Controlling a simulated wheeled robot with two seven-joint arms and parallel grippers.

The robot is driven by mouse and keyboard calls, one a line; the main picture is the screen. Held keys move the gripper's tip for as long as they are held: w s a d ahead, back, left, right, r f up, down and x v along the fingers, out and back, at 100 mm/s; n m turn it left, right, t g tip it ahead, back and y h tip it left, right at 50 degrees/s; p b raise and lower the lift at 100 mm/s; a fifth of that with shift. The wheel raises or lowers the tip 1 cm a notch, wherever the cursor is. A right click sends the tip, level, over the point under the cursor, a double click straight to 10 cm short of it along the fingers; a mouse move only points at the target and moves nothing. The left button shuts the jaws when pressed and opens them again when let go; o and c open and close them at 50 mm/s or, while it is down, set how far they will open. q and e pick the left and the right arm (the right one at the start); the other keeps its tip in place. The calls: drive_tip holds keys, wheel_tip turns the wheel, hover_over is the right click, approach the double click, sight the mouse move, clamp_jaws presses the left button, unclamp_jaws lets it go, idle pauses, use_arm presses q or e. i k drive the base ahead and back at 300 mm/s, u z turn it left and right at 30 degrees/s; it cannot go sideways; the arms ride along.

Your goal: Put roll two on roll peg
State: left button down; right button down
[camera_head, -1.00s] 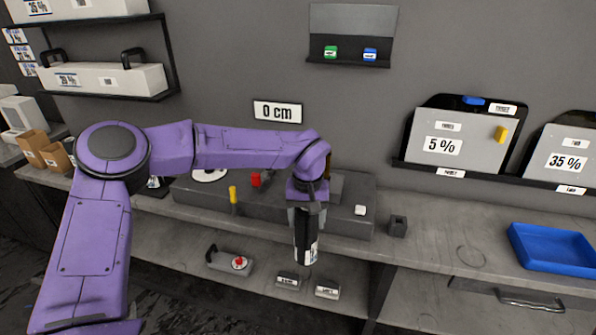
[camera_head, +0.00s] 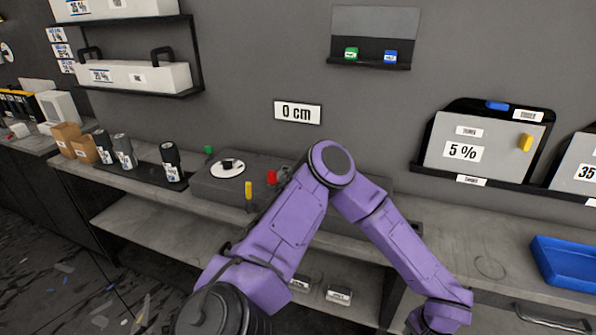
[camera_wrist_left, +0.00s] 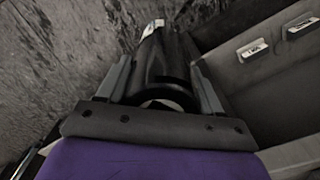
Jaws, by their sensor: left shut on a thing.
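My left gripper (camera_wrist_left: 160,80) is shut on a dark cylindrical roll (camera_wrist_left: 158,58) in the left wrist view. The roll lies lengthwise between the two fingers, with a pale label at its far end; I cannot read which roll it is. In the head view my left arm bends over the bench and its wrist reaches the bottom edge at right; the fingers and roll are out of that view. A white disc (camera_head: 222,171) with a short dark upright piece (camera_head: 228,163) sits on the grey machine (camera_head: 210,191). I cannot tell whether this is the roll peg. My right gripper is not in view.
Three dark labelled rolls (camera_head: 172,162) stand upright at the bench's left. The machine has a yellow post (camera_head: 248,190) and a red part (camera_head: 271,177). A blue tray (camera_head: 565,262) is at right. Small labelled blocks (camera_head: 338,295) lie on the lower shelf.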

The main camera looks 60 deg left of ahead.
sight(151, 173)
drive_tip(key=z, duration=1.75)
drive_tip(key=k, duration=2.45)
drive_tip(key=u, duration=2.45)
